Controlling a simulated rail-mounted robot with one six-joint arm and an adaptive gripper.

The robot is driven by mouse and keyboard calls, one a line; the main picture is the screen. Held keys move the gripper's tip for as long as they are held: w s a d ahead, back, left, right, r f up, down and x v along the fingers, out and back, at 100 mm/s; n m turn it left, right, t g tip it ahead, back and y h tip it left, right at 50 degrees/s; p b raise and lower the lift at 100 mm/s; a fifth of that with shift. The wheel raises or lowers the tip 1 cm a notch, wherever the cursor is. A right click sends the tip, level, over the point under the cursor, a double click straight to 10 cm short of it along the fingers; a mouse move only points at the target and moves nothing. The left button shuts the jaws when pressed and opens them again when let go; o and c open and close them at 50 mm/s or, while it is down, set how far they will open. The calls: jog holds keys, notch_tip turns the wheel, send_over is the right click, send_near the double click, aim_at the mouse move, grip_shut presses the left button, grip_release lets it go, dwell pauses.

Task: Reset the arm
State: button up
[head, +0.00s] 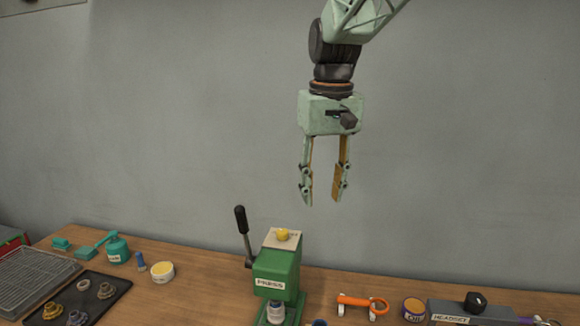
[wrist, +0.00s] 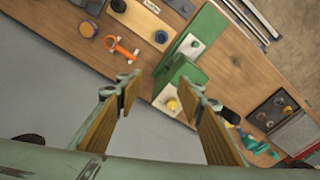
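My gripper (head: 323,198) hangs pointing down, high above the bench and in front of the grey wall. Its two fingers with tan pads are spread apart and nothing is between them. In the wrist view my gripper (wrist: 160,95) also shows its fingers apart, with the bench below. The green press (head: 277,270) stands on the bench below and to the left of my gripper, with a clear gap between them. It has a yellow knob (head: 282,234) on top and a black-handled lever (head: 241,220) at its left side. The press also shows in the wrist view (wrist: 181,72).
The wooden bench (head: 205,275) carries a dark tray (head: 105,300) with several metal parts, a wire rack (head: 35,275), a teal bottle (head: 117,248), a yellow-topped tin (head: 162,272), an orange tool (head: 355,302), a purple tin (head: 414,309) and a headset fixture (head: 470,313). The air around my gripper is clear.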

jog(key=s+d+f+m+t+b, duration=0.1)
jog(key=s+d+f+b, duration=0.1)
jog(key=s, duration=1.1)
jog(key=s+d+f+m+t+b, duration=0.1)
jog(key=s+d+f+b, duration=0.2)
jog(key=s, duration=1)
jog(key=s+d+f+m+b, duration=0.1)
jog(key=s+d+f, duration=0.3)
jog(key=s+d, duration=0.4)
jog(key=s+b, duration=0.1)
jog(key=s, duration=0.5)
jog(key=shift+t, duration=0.4)
jog(key=shift+d, duration=0.25)
jog(key=shift+c, duration=0.7)
